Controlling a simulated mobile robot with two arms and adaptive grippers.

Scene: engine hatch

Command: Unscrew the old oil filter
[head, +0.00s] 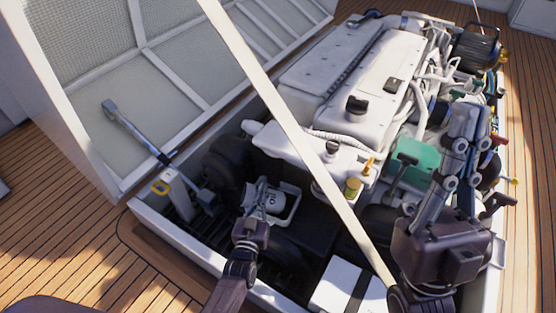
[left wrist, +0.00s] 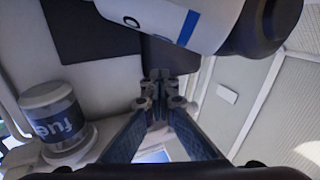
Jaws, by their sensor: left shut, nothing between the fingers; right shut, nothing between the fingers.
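A white cylinder with dark lettering (head: 274,203), which looks like an oil filter, shows in the engine bay beside a small white tray (head: 294,203). I cannot tell whether it is screwed on. My left gripper (head: 262,184) is shut and empty, close beside the cylinder at its left; contact is unclear. In the left wrist view the shut fingers (left wrist: 160,80) point below a white cylinder with a blue stripe and dark end (left wrist: 170,18); I cannot tell if it is the same one. My right gripper (head: 470,115) is shut and empty over the engine's right side.
A pale strut (head: 285,115) crosses the bay diagonally. The white engine (head: 350,80) fills the back. A strapped white box (head: 345,285) sits at the front. The open hatch lid (head: 145,75) stands left. A clear cup lettered "fuel" (left wrist: 58,120) shows in the left wrist view.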

